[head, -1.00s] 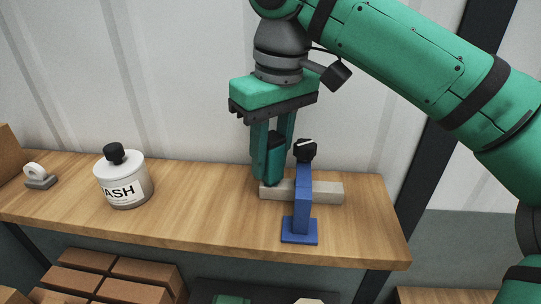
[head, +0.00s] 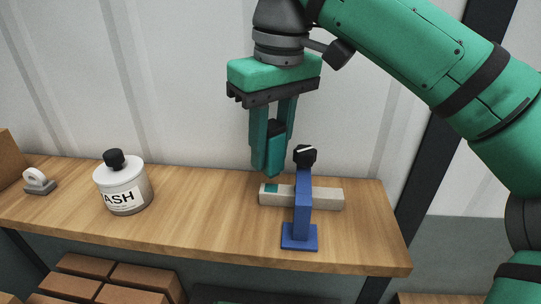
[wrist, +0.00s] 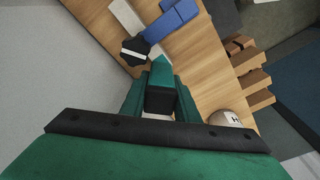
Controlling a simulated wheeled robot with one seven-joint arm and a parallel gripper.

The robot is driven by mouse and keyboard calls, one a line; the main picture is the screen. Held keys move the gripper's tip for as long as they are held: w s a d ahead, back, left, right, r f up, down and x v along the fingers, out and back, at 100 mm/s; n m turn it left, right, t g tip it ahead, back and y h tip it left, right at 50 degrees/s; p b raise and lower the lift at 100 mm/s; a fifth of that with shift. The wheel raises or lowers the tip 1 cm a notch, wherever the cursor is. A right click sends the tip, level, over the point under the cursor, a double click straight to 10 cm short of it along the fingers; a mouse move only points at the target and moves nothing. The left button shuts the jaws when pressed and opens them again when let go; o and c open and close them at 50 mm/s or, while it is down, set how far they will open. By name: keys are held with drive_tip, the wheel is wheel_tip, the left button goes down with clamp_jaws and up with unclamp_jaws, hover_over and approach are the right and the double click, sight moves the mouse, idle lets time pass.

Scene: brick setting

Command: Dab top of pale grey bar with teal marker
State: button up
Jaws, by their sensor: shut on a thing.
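A blue clamp (head: 302,208) with a black knob (head: 305,155) stands over the bar's middle; the bar also shows in the wrist view (wrist: 127,17). My gripper (head: 271,145) is shut on the teal marker (head: 273,160), which points down. The marker's tip is a little above the bar's left end, apart from it. The marker also shows between the fingers in the wrist view (wrist: 161,88).
A white bottle (head: 124,187) with a black cap stands left on the bench (head: 200,205). A small grey tape dispenser (head: 39,183) sits farther left. Brown bricks (head: 130,287) are stacked below. The bench between bottle and bar is clear.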

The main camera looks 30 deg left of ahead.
sight(270, 123)
drive_tip(key=shift+r, duration=1.9)
